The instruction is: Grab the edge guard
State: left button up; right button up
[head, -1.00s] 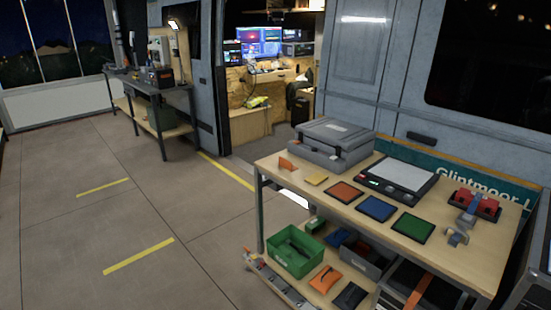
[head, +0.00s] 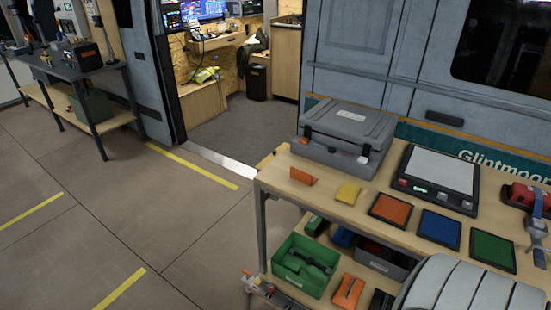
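A small orange angled piece (head: 303,176), which looks like the edge guard, stands on the near left part of the wooden workbench top (head: 335,215), in front of the grey case. A flat yellow piece (head: 347,194) lies just to its right. Nothing touches the orange piece, and it is in full view. A pale, ribbed rounded part at the bottom right looks like part of my arm and hides the bench's front right. Neither of my grippers shows.
A grey hard case (head: 347,138) stands behind the orange piece. Orange (head: 390,209), blue (head: 439,229) and green (head: 492,250) pads and a scale-like device (head: 438,180) lie to the right. A green bin (head: 305,265) is on the lower shelf. The floor at left is clear.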

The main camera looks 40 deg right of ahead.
aim_at(306, 178)
jog(key=i, duration=1.7)
jog(key=i+z, duration=0.2)
jog(key=z, duration=0.25)
jog(key=i+j+z, duration=0.1)
jog(key=z, duration=0.35)
jog(key=i+j+z, duration=0.15)
jog(key=z, duration=0.25)
jog(key=i+z, duration=0.1)
jog(key=z, duration=1.75)
